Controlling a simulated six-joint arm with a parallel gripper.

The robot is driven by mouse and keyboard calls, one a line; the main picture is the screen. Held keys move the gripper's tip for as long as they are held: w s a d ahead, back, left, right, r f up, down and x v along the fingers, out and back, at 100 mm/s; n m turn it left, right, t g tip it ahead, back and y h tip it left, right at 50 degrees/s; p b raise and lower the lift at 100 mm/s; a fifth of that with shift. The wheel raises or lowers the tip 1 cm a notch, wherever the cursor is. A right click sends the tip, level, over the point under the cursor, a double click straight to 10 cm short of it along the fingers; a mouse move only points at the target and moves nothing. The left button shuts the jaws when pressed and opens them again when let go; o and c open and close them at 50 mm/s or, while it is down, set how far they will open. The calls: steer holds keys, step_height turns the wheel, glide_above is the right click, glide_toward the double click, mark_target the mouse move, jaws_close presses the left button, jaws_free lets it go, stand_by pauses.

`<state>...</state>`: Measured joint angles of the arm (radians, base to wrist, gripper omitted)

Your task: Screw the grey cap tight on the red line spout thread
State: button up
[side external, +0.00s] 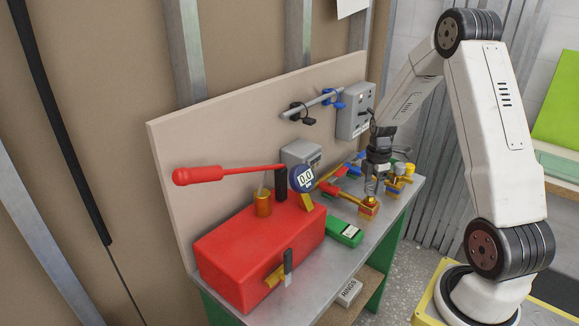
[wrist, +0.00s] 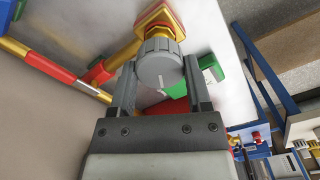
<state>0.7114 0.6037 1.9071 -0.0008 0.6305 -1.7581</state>
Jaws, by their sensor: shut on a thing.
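The grey cap (wrist: 158,70), ribbed at the rim with a pale line on its side, sits between the two fingers of my gripper (wrist: 160,62) in the wrist view. The fingers are shut on it. The brass spout (wrist: 158,22) with red marking is directly beyond the cap, in line with it. The cap covers the spout's thread, so I cannot tell how far it is screwed on. In the side view my gripper (side external: 371,187) points down over the brass spout (side external: 368,206) on the bench; the cap is hard to make out there.
A red pump tank (side external: 250,255) with a long red lever (side external: 225,173) and a round gauge (side external: 303,179) stands left on the metal bench. A green box (side external: 344,232) lies near the spout. Pipes with red, blue and yellow parts (side external: 402,170) run behind.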

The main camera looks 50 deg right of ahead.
mark_target(373, 185)
steer(key=shift+f, duration=1.05)
steer(key=o, duration=1.3)
steer(key=shift+c, duration=0.2)
steer(key=shift+r, duration=0.15)
steer(key=shift+r, duration=3.8)
